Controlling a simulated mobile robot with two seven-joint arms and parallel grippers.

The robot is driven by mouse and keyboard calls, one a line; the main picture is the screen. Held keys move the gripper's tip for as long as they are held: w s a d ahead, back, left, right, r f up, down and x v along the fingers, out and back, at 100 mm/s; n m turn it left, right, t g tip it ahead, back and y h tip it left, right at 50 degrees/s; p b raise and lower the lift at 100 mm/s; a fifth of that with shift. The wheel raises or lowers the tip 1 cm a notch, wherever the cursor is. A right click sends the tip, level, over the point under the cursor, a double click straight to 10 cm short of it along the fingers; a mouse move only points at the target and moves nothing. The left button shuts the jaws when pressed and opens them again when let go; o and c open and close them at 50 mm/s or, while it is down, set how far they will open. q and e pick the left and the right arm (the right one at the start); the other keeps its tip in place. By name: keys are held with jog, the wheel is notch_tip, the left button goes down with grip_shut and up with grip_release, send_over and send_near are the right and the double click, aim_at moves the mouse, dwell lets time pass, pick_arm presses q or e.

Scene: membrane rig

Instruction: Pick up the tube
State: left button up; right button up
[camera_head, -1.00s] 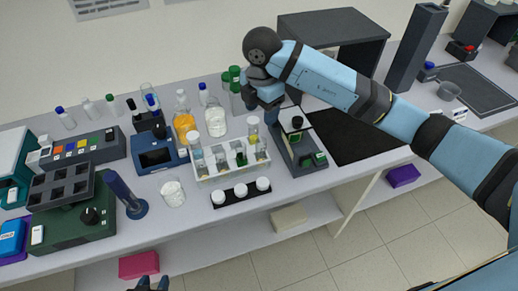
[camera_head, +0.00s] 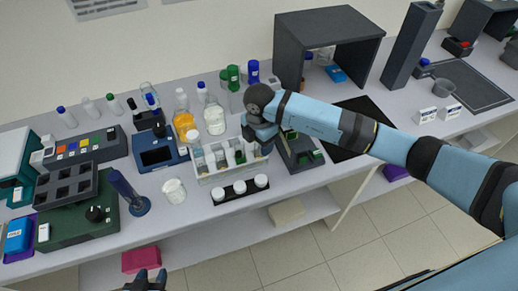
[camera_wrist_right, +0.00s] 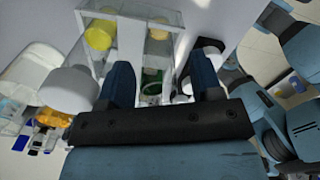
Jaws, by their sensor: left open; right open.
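A white rack (camera_head: 205,179) holds several tubes, some with white caps. My right gripper (camera_head: 262,148) is low over the rack's right end, pointing down and hiding part of it. In the right wrist view, its two dark fingers are apart (camera_wrist_right: 161,78), with a green-ringed tube (camera_wrist_right: 152,84) showing between and beyond them. I cannot tell whether the fingers touch it. Yellow-topped tubes (camera_wrist_right: 98,35) stand further along the rack. My left gripper (camera_head: 148,280) is at the bottom edge, in front of the bench and away from the rack; only its tips show.
A black strip with white-capped jars (camera_head: 239,187) lies in front of the rack. An orange bottle (camera_head: 184,124) and a white bottle (camera_head: 214,119) stand behind it. A dark green-based device (camera_head: 300,152) stands close on the right. A beaker (camera_head: 174,190) is at left.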

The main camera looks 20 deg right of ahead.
pick_arm(q)
jog(key=shift+s+d, duration=0.1)
jog(key=shift+d, duration=0.05)
pick_arm(e)
jog(key=c, duration=0.9)
jog(key=shift+r, duration=0.15)
